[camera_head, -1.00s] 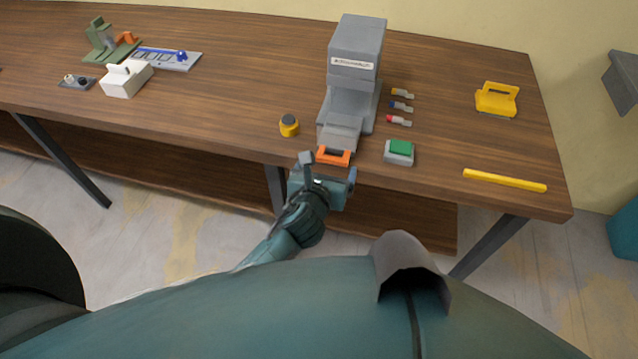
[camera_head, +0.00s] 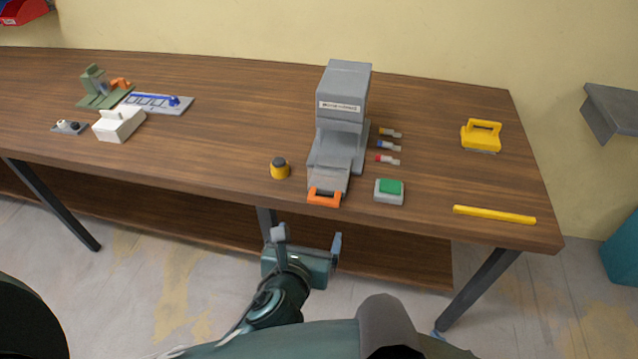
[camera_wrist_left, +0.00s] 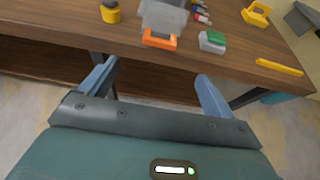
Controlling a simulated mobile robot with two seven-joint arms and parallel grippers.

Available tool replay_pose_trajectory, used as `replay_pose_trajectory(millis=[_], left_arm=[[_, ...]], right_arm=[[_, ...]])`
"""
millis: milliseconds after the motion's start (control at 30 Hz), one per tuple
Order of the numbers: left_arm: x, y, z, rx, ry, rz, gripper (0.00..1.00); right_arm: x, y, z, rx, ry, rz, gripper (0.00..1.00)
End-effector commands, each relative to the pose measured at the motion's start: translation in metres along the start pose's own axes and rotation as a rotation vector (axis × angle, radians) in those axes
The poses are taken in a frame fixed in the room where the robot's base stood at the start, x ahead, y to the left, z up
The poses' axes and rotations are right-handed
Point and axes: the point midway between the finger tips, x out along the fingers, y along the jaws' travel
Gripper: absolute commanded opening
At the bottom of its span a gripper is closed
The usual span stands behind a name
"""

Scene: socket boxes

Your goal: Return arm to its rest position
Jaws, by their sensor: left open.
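My left gripper (camera_head: 307,243) is open and empty, below and in front of the table's front edge in the head view. In the left wrist view its two fingers (camera_wrist_left: 158,82) stand wide apart with nothing between them. The grey machine (camera_head: 340,117) stands on the table (camera_head: 230,130) ahead of it. The machine's orange handle (camera_head: 324,198) is at the front edge, apart from the fingers; it also shows in the left wrist view (camera_wrist_left: 159,41). My right gripper is not in view.
A yellow-black knob (camera_head: 280,170) and a green button box (camera_head: 389,191) flank the machine. Several small connectors (camera_head: 387,146) lie to its right. A yellow holder (camera_head: 481,136) and yellow bar (camera_head: 494,215) are farther right. A white box (camera_head: 119,124) stands left. Free floor (camera_head: 180,260) lies before the table.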

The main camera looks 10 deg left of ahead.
Motion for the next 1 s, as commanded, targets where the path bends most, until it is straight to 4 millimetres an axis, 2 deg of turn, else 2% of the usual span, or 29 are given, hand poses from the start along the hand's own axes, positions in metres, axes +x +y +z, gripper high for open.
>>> replay_pose_trajectory(millis=[167, 267, 367, 467, 600, 800, 1000], left_arm=[[0.0, 0.001, 0.0, -0.013, 0.003, 0.003, 0.89], [-0.003, 0.009, -0.003, -0.122, 0.031, 0.026, 0.89], [-0.009, 0.026, -0.011, -0.382, 0.089, 0.085, 0.89], [-0.022, 0.048, -0.024, -0.756, 0.161, 0.186, 0.89], [-0.047, 0.075, -0.044, -1.307, 0.235, 0.373, 0.89], [-0.089, 0.098, -0.068, -1.987, 0.258, 0.694, 0.89], [-0.123, 0.107, -0.08, -2.403, 0.211, 0.968, 0.89]], right_arm=[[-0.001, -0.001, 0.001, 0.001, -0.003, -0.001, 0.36], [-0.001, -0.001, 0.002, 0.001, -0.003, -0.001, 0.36], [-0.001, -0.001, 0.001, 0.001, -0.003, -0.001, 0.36], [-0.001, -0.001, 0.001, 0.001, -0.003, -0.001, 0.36], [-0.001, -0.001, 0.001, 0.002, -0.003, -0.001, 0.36], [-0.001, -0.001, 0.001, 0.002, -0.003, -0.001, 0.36], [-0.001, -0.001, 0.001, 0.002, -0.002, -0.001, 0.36]])
